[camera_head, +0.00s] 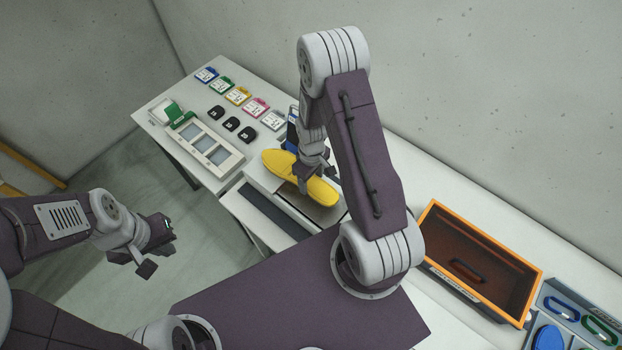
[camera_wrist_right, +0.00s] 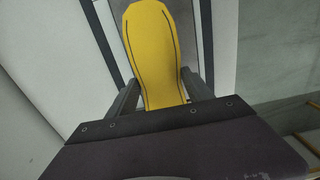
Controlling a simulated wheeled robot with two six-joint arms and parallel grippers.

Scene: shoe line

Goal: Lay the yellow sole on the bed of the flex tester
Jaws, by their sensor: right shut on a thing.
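The yellow sole (camera_head: 276,161) is long and rounded, with a dark line along its edge. My right gripper (camera_head: 308,180) is shut on the sole near its middle, from above. In the right wrist view the sole (camera_wrist_right: 150,45) lies lengthwise between the two fingers (camera_wrist_right: 160,88). Beneath it is the flex tester (camera_head: 257,179), a pale machine with a grey bed plate (camera_wrist_right: 196,40). I cannot tell whether the sole touches the bed; arm and sole hide part of it. My left gripper (camera_head: 133,263) is open and empty, away from the bench over the floor.
An orange crate (camera_head: 487,244) stands right of my right arm, with a tray of coloured rings and a blue disc (camera_head: 548,338) beyond. At the bench's left end are several coloured cards (camera_head: 238,95), black blocks (camera_head: 231,124) and a white three-window panel (camera_head: 207,148).

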